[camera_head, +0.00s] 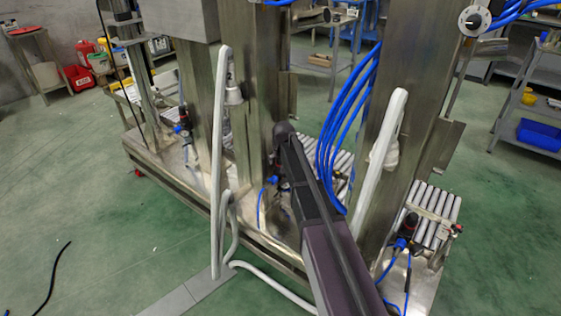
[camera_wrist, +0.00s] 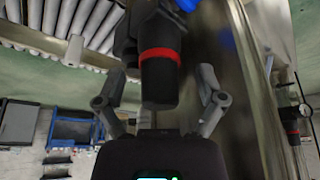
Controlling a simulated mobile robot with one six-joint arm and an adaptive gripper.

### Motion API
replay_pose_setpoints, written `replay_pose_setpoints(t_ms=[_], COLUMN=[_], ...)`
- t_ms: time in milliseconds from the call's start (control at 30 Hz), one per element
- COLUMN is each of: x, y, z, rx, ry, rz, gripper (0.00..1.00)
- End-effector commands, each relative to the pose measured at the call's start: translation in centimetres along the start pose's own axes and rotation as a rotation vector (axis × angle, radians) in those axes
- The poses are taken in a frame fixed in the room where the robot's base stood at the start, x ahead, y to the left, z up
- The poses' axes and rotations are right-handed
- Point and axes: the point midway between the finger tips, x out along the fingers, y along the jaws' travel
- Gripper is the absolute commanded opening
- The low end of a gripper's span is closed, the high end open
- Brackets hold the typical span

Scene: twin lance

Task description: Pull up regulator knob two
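A regulator with a black knob (camera_wrist: 160,78) and a red ring fills the middle of the wrist view. No number can be read on it. My gripper (camera_wrist: 161,98) is open, with one grey finger on each side of the knob and visible gaps between the fingers and the knob. In the head view my own dark arm hides the gripper and most of what lies around it. Another regulator (camera_head: 406,231) stands by the right rollers, and one more (camera_head: 183,119) is on the left. A further regulator (camera_wrist: 291,122) shows at the right of the wrist view.
Metal columns (camera_head: 390,110) rise close to my arm. Blue hoses (camera_head: 345,125) hang between them. Grey hoses (camera_head: 218,180) loop down the front of the machine. A roller conveyor (camera_head: 432,215) is at the right. The green floor in front is mostly free.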

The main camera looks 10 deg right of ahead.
Motion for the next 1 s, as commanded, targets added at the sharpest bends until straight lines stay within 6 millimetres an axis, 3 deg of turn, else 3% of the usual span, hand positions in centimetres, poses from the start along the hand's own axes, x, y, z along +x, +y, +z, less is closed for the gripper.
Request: replay_pose_setpoints(t_ms=[33,267,1000], x=[0.0,0.0,-1.1], y=[0.0,0.0,0.0], z=[0.0,0.0,-0.6], rx=[0.000,0.000,0.000], ry=[0.000,0.000,0.003], rz=[0.000,0.000,-0.001], gripper=[0.69,0.00,0.00])
